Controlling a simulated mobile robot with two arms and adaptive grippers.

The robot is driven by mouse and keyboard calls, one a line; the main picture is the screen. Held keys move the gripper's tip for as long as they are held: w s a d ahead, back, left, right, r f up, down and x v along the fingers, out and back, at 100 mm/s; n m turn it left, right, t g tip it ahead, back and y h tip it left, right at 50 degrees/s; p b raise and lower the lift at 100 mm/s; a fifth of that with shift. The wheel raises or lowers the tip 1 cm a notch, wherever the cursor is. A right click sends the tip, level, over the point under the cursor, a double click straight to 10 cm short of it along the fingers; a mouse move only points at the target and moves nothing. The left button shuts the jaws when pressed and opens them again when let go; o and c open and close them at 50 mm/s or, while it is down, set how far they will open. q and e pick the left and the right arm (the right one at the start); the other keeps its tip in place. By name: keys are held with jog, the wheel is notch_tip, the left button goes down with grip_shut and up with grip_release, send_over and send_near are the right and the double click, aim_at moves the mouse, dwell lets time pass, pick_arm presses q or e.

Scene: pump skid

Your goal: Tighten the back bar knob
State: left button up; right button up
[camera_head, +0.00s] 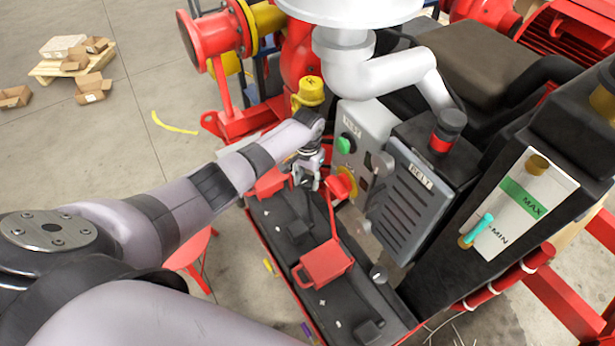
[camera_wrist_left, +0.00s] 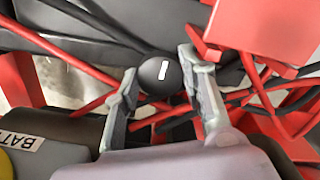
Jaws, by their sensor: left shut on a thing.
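The back bar knob (camera_wrist_left: 158,76) is a round black knob with a white line on top. In the left wrist view it sits between the two grey fingers of my left gripper (camera_wrist_left: 160,64), which is shut on it. In the head view my left gripper (camera_head: 307,180) reaches down at the back end of the black battery (camera_head: 290,225), and the knob there is hidden by the fingers. Another dark round knob (camera_head: 378,272) stands near the battery's front right. My right gripper is not in view.
A red cover (camera_head: 325,262) lies on the battery's front part, and another red piece (camera_head: 270,183) is just left of my gripper. A grey control panel (camera_head: 357,150) with a green button stands close on the right. Red and black cables run around the knob.

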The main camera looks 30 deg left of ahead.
aim_at(308, 180)
pick_arm(q)
jog(key=shift+w, duration=0.1)
dwell(0.3)
jog(key=o, duration=1.2)
jog(key=shift+c, duration=0.2)
jog(key=shift+r, duration=0.1)
notch_tip(308, 180, up, 7)
jog(key=shift+r, duration=0.15)
